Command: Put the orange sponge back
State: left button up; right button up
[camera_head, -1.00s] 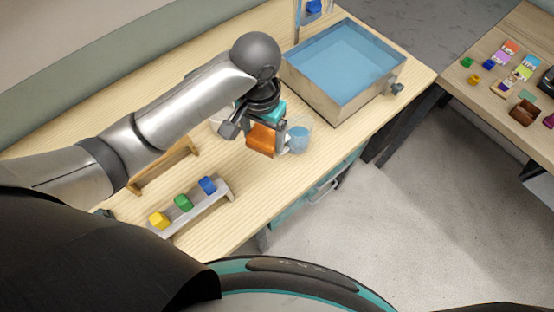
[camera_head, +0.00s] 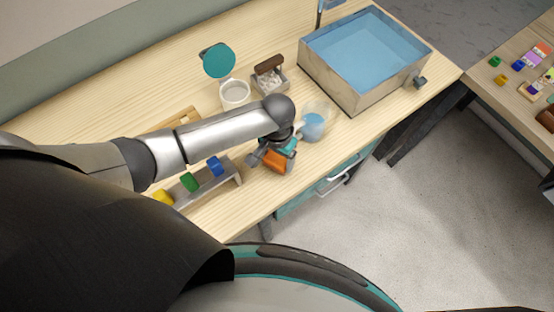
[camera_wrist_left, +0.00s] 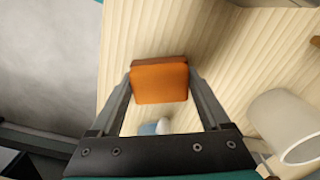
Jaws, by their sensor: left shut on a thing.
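The orange sponge (camera_head: 276,161) is a small block in my left gripper (camera_head: 273,157), over the workbench near its front edge. In the left wrist view the sponge (camera_wrist_left: 160,82) sits between the two fingertips of the left gripper (camera_wrist_left: 161,85), which are shut on its sides. The bench's wood grain shows behind it. I cannot tell how high it is above the bench. My right gripper is not in view.
A beaker of blue liquid (camera_head: 313,126) stands right of the gripper. A grey rack (camera_head: 209,190) with yellow, green and blue pieces lies left. Behind are a white jar (camera_head: 234,95), a teal disc (camera_head: 218,61), a small box (camera_head: 272,82) and a water basin (camera_head: 372,95).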

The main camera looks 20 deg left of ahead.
aim_at(277, 158)
pick_arm(q)
jog(key=shift+f, duration=0.7)
jog(key=shift+f, duration=0.15)
jog(key=o, duration=1.3)
notch_tip(277, 158, up, 12)
jog(key=p, duration=0.2)
jog(key=shift+r, duration=0.2)
